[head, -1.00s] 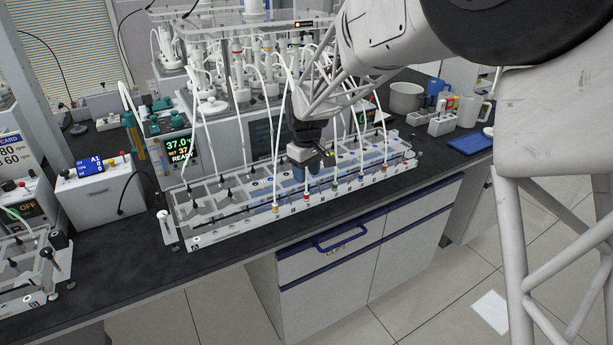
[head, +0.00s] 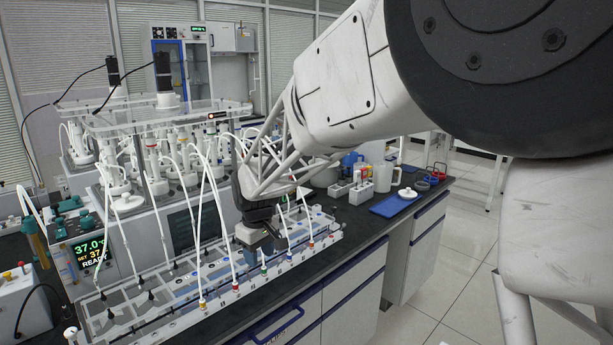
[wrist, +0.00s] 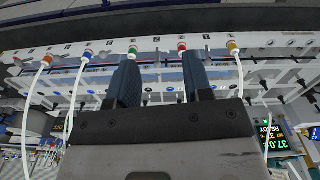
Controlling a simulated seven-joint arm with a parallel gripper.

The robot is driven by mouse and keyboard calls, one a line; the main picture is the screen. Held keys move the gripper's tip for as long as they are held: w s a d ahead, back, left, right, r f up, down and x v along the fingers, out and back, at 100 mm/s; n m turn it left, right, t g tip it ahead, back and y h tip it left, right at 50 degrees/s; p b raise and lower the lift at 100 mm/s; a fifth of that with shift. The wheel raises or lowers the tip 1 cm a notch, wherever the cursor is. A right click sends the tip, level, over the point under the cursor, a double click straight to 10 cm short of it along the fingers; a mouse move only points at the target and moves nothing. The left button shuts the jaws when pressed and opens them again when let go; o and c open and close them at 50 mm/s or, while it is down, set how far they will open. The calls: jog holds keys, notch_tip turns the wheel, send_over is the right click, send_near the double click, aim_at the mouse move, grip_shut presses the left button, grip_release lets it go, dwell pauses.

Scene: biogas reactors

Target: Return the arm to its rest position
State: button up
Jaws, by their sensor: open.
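My gripper (head: 266,243) hangs from the white arm over the right half of a long clear rack (head: 222,299) on the dark bench. In the wrist view my gripper (wrist: 160,75) shows two dark blue fingers spread apart with nothing between them. Beyond the fingers, the rack's white rail (wrist: 220,42) carries tubes with coloured fittings. A green fitting (wrist: 132,52) appears by the left finger and a red one (wrist: 182,46) by the right. Whether the fingers touch the rack cannot be told.
White tubes arch from the reactors (head: 165,150) behind down to the rack, close to my gripper. A display box (head: 90,255) stands left. A blue tray (head: 395,204), a white mug (head: 383,178) and bottles stand at the right. Open floor lies right of the bench.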

jog(key=s+d+r+m, duration=0.1)
jog(key=s+d+r, duration=0.25)
jog(key=d, duration=0.25)
jog(key=s+d+r+m, duration=0.2)
jog(key=s+d, duration=0.2)
jog(key=d, duration=0.2)
jog(key=s+d+m+t, duration=0.1)
jog(key=s+d+m, duration=0.2)
jog(key=s+d, duration=0.6)
jog(key=s+d+m+t, duration=0.1)
jog(key=s+d+m, duration=0.3)
jog(key=s+d, duration=0.6)
jog(key=s, duration=0.7)
jog(key=shift+s+r, duration=0.35)
jog(key=shift+w, duration=0.1)
jog(key=shift+c, duration=0.4)
